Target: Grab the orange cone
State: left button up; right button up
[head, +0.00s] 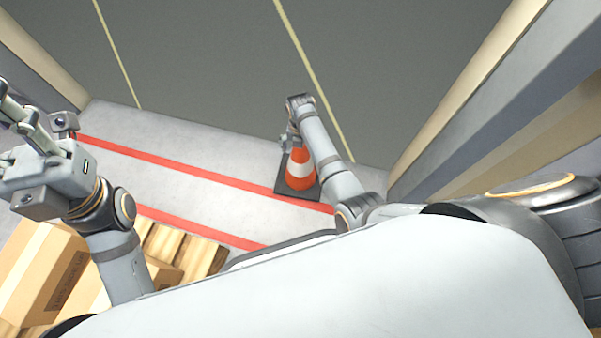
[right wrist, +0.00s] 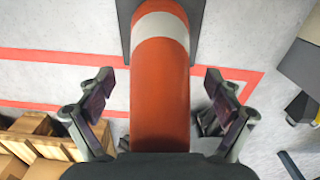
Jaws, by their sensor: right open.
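The orange cone (head: 300,172) has a white band and a dark square base, and stands upright on the floor in the head view. My right gripper (head: 289,141) is at the cone's upper part, partly hidden behind my arm. In the right wrist view the cone (right wrist: 160,95) runs between the two spread fingers of my right gripper (right wrist: 158,82), with a visible gap on each side. My left gripper (head: 35,125) is at the far left, away from the cone, with its fingers apart and nothing between them.
Cardboard boxes (head: 38,270) on wooden pallets (head: 185,250) are at the lower left. Red lines (head: 200,175) mark the pale floor. A beige and grey wall-like structure (head: 480,110) rises on the right. The dark floor beyond the cone is clear.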

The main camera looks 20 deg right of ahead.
jog(key=c, duration=1.9)
jog(key=shift+r, duration=0.1)
grip_shut()
